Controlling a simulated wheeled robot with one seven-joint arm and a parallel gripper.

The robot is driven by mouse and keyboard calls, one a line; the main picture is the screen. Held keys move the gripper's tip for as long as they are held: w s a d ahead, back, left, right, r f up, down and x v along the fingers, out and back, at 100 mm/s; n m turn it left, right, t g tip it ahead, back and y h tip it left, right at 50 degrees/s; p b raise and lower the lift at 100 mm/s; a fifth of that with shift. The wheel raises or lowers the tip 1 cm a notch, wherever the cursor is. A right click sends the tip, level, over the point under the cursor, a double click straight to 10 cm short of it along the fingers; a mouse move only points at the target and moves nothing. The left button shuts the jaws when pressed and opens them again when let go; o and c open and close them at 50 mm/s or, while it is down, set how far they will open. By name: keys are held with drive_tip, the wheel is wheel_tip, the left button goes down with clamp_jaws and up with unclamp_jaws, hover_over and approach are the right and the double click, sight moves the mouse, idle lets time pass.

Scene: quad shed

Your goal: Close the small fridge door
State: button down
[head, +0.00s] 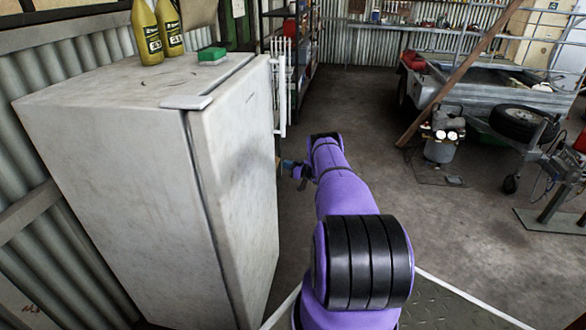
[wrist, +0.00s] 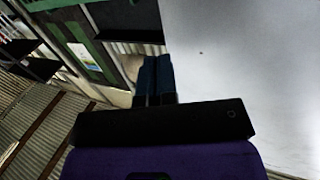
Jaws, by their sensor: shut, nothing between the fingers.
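The small fridge (head: 110,190) is a scuffed white cabinet at the left of the head view. Its door (head: 235,185) faces right, with a dark seam along its near edge and a pale upright handle (head: 281,95) at its far edge. I cannot tell whether the far edge is ajar. My gripper (head: 284,165) is beside that far edge, below the handle, partly hidden by the door and my arm. In the wrist view its dark blue fingers (wrist: 156,65) are together and empty. A plain white surface, likely the door (wrist: 245,60), fills the right; contact is unclear.
Two yellow bottles (head: 158,32) and a green sponge (head: 212,55) are on the fridge top. A trailer (head: 480,85), a brown plank (head: 455,80) and a gauge unit (head: 442,140) stand at the right. Bare floor lies between them and my arm.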

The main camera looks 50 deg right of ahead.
drive_tip(key=s+d, duration=0.5)
drive_tip(key=s, duration=0.4)
drive_tip(key=shift+f, duration=0.1)
